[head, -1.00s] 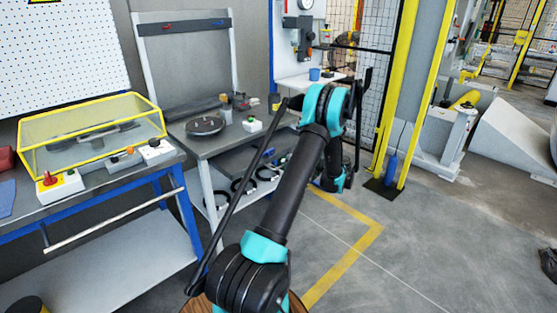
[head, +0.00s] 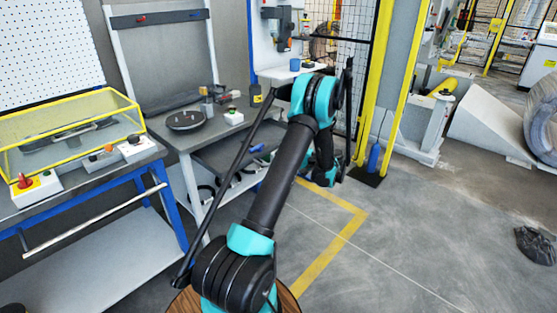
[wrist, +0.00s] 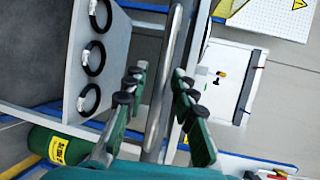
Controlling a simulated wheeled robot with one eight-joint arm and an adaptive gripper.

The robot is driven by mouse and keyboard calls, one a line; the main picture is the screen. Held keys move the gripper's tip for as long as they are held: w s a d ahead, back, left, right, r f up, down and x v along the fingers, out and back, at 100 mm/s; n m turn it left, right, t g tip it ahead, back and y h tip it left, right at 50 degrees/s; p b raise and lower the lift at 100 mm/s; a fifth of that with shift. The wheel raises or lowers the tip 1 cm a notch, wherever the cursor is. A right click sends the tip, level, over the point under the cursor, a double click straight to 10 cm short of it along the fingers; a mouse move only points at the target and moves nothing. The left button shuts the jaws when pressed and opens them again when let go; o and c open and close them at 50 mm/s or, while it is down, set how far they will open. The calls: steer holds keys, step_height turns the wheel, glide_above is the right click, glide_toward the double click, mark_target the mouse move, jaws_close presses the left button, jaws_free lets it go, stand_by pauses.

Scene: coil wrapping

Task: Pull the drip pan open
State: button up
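A grey tray-like part, which seems to be the drip pan (head: 228,160), sits under the top of the middle bench in the head view. My arm covers its right end, and I cannot tell how far out it is. In the wrist view a long round metal bar (wrist: 177,50) runs steeply through the picture; it looks like a handle. My gripper (wrist: 160,83) has green fingers with dark pads, spread on either side of this bar. Gaps show beside the bar, so the fingers do not seem closed on it. My fingers are hidden in the head view.
Black rings (wrist: 92,58) lie on the bench's lower shelf. A round dark plate (head: 186,120) and a small button box (head: 234,117) stand on the bench top. A bench with a yellow-framed cover (head: 72,125) is at left. Yellow posts (head: 372,85) stand behind my arm.

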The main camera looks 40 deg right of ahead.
steer(key=shift+s, duration=0.1)
steer(key=v, duration=1.1)
steer(key=shift+s+d, duration=0.25)
steer(key=shift+s, duration=0.05)
steer(key=shift+r, duration=0.1)
